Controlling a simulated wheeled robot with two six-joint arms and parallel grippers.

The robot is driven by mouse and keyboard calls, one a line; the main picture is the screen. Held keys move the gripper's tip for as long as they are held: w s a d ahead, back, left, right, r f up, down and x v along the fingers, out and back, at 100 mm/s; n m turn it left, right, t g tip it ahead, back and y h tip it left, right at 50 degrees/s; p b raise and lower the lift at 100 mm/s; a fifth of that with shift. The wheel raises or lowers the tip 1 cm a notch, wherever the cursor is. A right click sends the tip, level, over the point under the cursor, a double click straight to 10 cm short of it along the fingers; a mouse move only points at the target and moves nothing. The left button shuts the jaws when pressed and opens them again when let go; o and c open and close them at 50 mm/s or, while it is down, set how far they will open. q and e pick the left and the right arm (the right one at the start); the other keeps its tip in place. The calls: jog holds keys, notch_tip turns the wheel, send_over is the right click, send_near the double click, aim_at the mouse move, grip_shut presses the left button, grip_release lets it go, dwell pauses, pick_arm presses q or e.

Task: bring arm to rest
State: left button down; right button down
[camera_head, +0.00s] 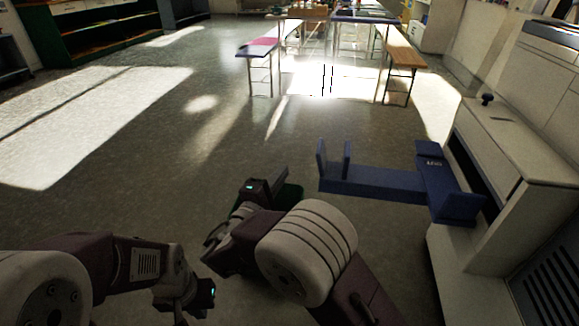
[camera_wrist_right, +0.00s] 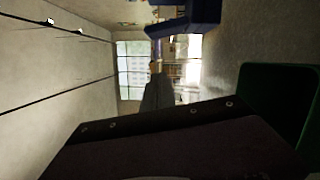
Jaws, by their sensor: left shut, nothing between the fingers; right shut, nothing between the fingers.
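My left gripper (camera_head: 183,312) is low at the bottom of the head view, at the end of the arm from the left edge. Its fingers are dark, small and partly hidden; it is shut and empty. My right gripper (camera_head: 212,236) is a little above and to the right of it, past my rounded pale arm joint. It also shows in the right wrist view (camera_wrist_right: 157,72), where its dark fingers are together with nothing between them.
A blue bracket-like piece (camera_head: 375,180) sticks out from a pale cabinet (camera_head: 525,150) at the right. A dark green object (camera_head: 292,193) is partly hidden behind my right arm. Tables and benches (camera_head: 395,50) stand far back. The floor at left is clear.

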jog(key=shift+v, duration=0.8)
